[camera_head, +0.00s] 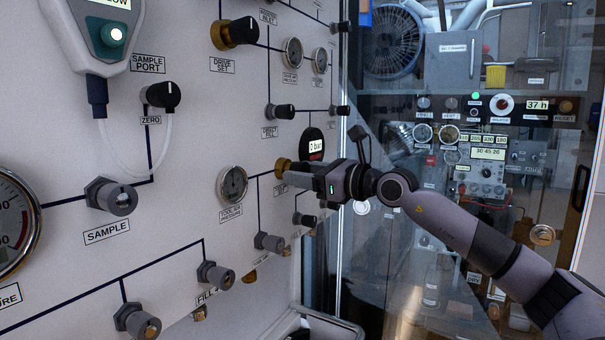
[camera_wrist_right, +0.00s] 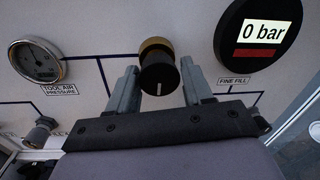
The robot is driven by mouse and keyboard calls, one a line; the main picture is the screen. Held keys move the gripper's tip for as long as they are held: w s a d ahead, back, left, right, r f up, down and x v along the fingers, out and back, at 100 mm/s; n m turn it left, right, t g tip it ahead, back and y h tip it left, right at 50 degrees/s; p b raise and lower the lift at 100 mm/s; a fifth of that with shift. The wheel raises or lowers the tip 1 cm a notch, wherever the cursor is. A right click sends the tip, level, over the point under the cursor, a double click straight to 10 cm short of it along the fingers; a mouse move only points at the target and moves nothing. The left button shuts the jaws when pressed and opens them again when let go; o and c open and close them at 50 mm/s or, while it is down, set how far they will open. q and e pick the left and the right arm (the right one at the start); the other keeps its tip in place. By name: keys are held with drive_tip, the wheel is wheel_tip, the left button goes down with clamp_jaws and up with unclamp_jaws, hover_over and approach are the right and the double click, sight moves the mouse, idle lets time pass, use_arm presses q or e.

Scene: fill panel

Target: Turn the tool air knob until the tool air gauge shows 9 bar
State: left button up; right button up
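The tool air pressure gauge (camera_head: 232,184) is a round dial on the white panel; it also shows at the left of the right wrist view (camera_wrist_right: 37,62). Its needle is too small to read. My right gripper (camera_wrist_right: 158,85) is open, one finger on each side of this knob, with gaps visible. In the head view my right gripper (camera_head: 299,177) covers most of the knob's front (camera_head: 282,165). My left gripper is not in view.
A digital display (camera_wrist_right: 265,33) reading 0 bar is close to the right, above the FINE FILL label (camera_wrist_right: 233,80). Other knobs, such as DRIVE SET (camera_head: 238,33), and protruding fittings (camera_head: 215,275) crowd the panel. A glass partition (camera_head: 400,250) stands at the right.

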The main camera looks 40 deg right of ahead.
drive_tip(key=c, duration=0.5)
drive_tip(key=shift+c, duration=0.2)
drive_tip(key=shift+a+f+m, duration=0.1)
drive_tip(key=shift+f+m, duration=0.05)
drive_tip(key=shift+m, duration=1)
drive_tip(key=shift+a+f+m, duration=0.1)
drive_tip(key=shift+m, duration=1.05)
drive_tip(key=o, duration=1)
drive_tip(key=shift+r, duration=0.1)
drive_tip(key=shift+d, duration=0.1)
